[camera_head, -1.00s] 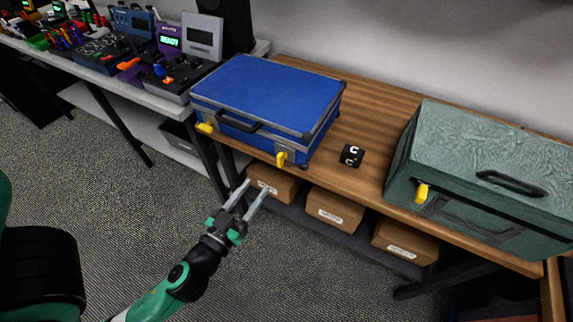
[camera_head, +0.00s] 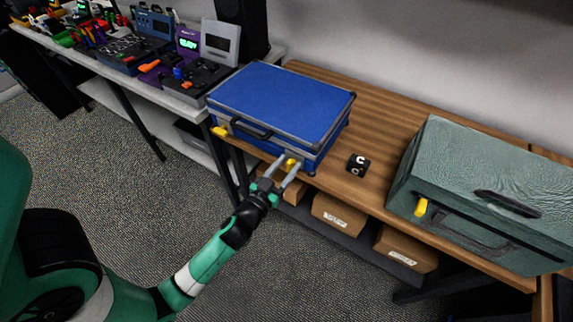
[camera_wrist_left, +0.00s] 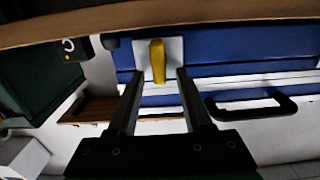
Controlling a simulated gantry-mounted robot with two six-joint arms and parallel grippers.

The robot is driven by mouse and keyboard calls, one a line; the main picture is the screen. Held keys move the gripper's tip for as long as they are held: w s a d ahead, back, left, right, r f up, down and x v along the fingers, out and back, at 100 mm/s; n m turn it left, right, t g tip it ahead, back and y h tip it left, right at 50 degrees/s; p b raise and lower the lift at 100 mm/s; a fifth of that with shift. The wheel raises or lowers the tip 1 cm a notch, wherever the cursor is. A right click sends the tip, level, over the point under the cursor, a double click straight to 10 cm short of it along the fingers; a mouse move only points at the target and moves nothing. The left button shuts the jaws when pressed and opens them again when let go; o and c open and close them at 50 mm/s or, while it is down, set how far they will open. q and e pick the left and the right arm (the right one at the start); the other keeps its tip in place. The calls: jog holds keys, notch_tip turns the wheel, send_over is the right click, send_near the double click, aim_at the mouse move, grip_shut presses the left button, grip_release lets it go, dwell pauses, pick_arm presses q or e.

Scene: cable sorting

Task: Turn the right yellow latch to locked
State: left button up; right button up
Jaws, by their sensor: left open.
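The blue case (camera_head: 283,98) lies closed on the wooden table. Its right yellow latch (camera_head: 291,163) is on the front face, near the right corner. In the left wrist view this latch (camera_wrist_left: 157,60) sits upright on a pale plate. My left gripper (camera_head: 288,166) is open, and its two fingers reach to either side of the latch. In the left wrist view the fingertips (camera_wrist_left: 158,76) are just short of or beside the latch, with gaps visible. The case's left yellow latch (camera_head: 219,131) lies more sideways. My right gripper is not in view.
A green case (camera_head: 470,180) with its own yellow latch (camera_head: 421,207) stands at the right. A small black cube (camera_head: 358,165) lies between the cases. Cardboard boxes (camera_head: 338,213) sit on the shelf below. A bench with devices (camera_head: 188,42) is at the back left.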

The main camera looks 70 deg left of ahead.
pick_arm(q)
grip_shut()
dwell(0.4)
jog(key=m, duration=0.4)
jog(key=shift+w+d+f+m, duration=0.1)
jog(key=shift+w+d+m, duration=0.15)
jog(key=shift+d+m, duration=0.1)
jog(key=m, duration=0.4)
jog(key=f+m, duration=0.1)
jog(key=m, duration=0.3)
jog(key=d+m, duration=0.1)
jog(key=m, duration=0.4)
jog(key=shift+w+f, duration=0.35)
jog(key=shift+m, duration=0.25)
grip_release()
